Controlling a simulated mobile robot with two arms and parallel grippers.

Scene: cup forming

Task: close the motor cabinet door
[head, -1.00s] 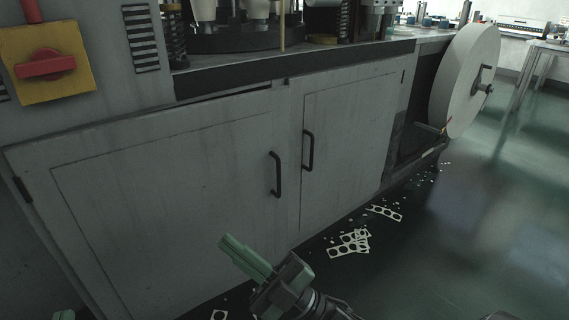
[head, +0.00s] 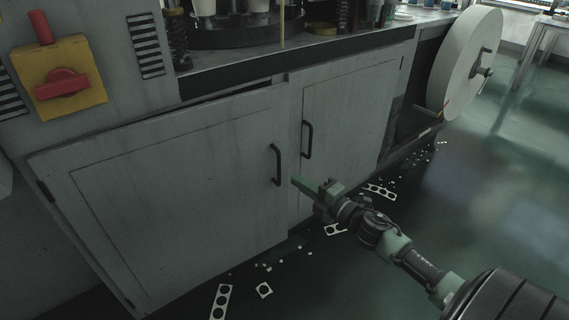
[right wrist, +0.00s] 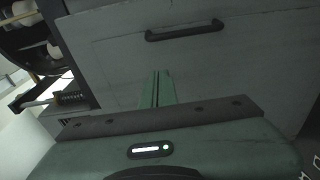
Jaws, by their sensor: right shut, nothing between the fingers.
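The grey motor cabinet has two doors under its worktop. The left door (head: 170,195), hinged at its left edge, looks slightly ajar, with a dark gap along its top edge. Its black handle (head: 276,165) is near its right edge. The right door (head: 350,120) looks flush, with its own black handle (head: 307,140). My right gripper (head: 299,182) is shut and empty, just right of the left door's handle in the picture; contact cannot be told. In the right wrist view its green fingers (right wrist: 157,80) are together, below a black handle (right wrist: 185,31) on a grey panel. My left gripper is not in view.
Punched paper scraps (head: 221,300) and small bits lie on the dark floor before the cabinet. A large white paper reel (head: 462,65) stands at the cabinet's right end. A yellow box with a red switch (head: 60,85) is at upper left. The floor at right is open.

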